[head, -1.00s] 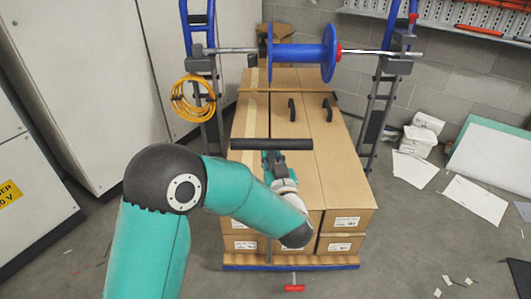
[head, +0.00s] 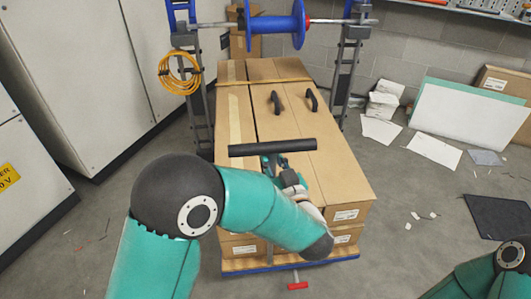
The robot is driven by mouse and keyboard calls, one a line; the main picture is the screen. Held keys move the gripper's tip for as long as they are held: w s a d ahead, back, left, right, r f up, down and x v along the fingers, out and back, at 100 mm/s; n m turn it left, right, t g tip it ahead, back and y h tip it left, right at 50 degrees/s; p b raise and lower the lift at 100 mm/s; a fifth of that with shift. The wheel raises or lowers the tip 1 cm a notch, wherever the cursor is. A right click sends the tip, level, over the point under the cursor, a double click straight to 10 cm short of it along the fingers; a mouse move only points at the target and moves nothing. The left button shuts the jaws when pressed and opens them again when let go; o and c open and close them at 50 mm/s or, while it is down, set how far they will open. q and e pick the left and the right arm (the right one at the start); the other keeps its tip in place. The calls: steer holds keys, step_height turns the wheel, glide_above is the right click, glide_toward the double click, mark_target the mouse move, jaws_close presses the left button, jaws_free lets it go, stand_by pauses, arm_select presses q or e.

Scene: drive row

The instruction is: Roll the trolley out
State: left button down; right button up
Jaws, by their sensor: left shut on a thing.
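The trolley is a low platform with a blue front edge (head: 290,265), loaded with brown cardboard boxes (head: 290,125). Its black handle bar (head: 272,147) crosses above the boxes at the near end. My left gripper (head: 272,160) is shut on the handle bar near its middle; my own arm partly hides the fingers. A red pedal (head: 298,286) sticks out at the trolley's near edge. Part of my right arm shows at the lower right corner, but its gripper is out of view.
A rack with blue-topped posts (head: 341,85) and a blue spool (head: 275,25) on a bar stands behind the trolley, with a yellow cable coil (head: 180,72) on its left. Grey cabinets (head: 75,80) stand left. Papers (head: 435,150) and a dark mat (head: 500,218) lie right.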

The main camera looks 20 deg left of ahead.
arm_select(q)
steer(key=shift+s+d+f, duration=0.1)
steer(key=shift+s+d, duration=0.05)
steer(key=shift+s, duration=0.45)
steer(key=shift+f, duration=0.1)
arm_select(e)
steer(key=shift+s+f, duration=0.1)
steer(key=shift+s, duration=0.2)
arm_select(q)
steer(key=shift+s+d, duration=0.1)
steer(key=c, duration=1)
jaws_free()
steer(key=shift+s, duration=0.1)
steer(key=shift+d, duration=0.1)
steer(key=v, duration=0.7)
steer(key=shift+s+d, duration=0.1)
